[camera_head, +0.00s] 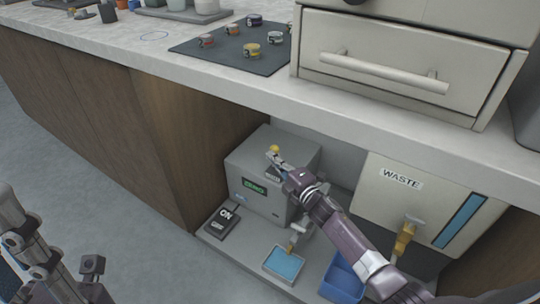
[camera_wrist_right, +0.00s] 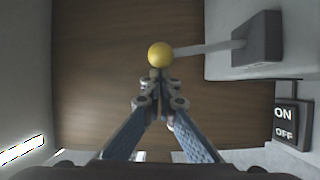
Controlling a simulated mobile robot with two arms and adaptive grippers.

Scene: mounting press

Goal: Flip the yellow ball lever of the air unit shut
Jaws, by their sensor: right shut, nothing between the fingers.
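The air unit (camera_head: 244,187) is a grey box with a green display, on the shelf under the counter. Its yellow ball lever (camera_head: 274,149) shows at the top of the box. In the right wrist view the yellow ball (camera_wrist_right: 160,55) sits at the end of a pale rod that runs right to a grey block (camera_wrist_right: 257,42). My right gripper (camera_wrist_right: 159,80) is shut and empty, its fingertips right at the ball in that view; I cannot tell if they touch. In the head view the right gripper (camera_head: 281,164) is close beside the lever. Parts of my left arm show at lower left; its finger state is unclear.
An ON/OFF switch (camera_head: 223,220) lies left of the unit. A blue-topped tray (camera_head: 284,263), a blue bin (camera_head: 344,281) and a white WASTE tank (camera_head: 390,200) with a yellow tap stand nearby. The countertop (camera_head: 230,81) overhangs the shelf.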

